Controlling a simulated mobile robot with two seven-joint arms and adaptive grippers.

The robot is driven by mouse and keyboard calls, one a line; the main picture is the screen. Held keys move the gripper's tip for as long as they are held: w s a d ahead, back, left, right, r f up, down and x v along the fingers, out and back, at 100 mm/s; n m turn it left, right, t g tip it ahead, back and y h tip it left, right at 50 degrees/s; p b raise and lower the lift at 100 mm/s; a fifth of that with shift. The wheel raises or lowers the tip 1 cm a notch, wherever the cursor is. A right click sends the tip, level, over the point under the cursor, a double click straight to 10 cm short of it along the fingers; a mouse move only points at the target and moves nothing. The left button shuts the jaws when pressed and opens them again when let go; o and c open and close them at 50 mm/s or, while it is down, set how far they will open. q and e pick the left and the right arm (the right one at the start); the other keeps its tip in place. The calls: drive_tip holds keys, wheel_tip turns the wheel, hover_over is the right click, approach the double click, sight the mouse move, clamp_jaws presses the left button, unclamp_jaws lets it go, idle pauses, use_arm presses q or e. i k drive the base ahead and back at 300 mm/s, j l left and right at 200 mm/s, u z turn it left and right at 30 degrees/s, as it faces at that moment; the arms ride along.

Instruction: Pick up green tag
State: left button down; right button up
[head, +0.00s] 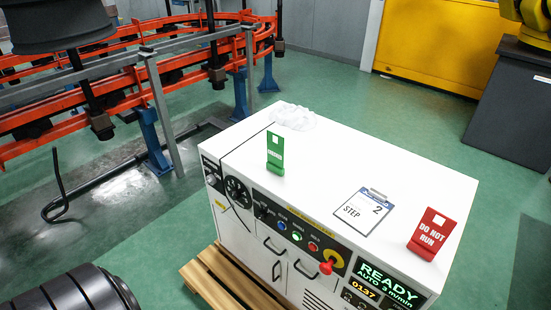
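The green tag (275,153) stands upright on the white top of the control cabinet (338,158), near its front left part. It has a white patch and faces me. Nothing touches it. Neither of my grippers shows in the head view.
On the cabinet top are a red "DO NOT RUN" tag (430,233) at the right, a "STEP 2" clipboard (366,211) and a crumpled white cloth or bag (294,116) at the back. A red emergency knob (327,267) juts from the front panel. Orange rails (130,100) stand left.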

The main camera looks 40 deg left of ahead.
sight(274, 164)
drive_tip(key=j+z, duration=0.15)
drive_tip(key=z, duration=0.2)
drive_tip(key=j+z, duration=0.15)
drive_tip(key=z, duration=0.2)
drive_tip(key=j+z, duration=0.1)
drive_tip(key=z, duration=0.25)
drive_tip(key=k+j+z, duration=0.25)
drive_tip(key=j, duration=0.35)
drive_tip(key=k+j+z, duration=0.3)
drive_tip(key=j, duration=0.25)
drive_tip(key=k+j+z, duration=0.25)
drive_tip(key=k+j, duration=0.2)
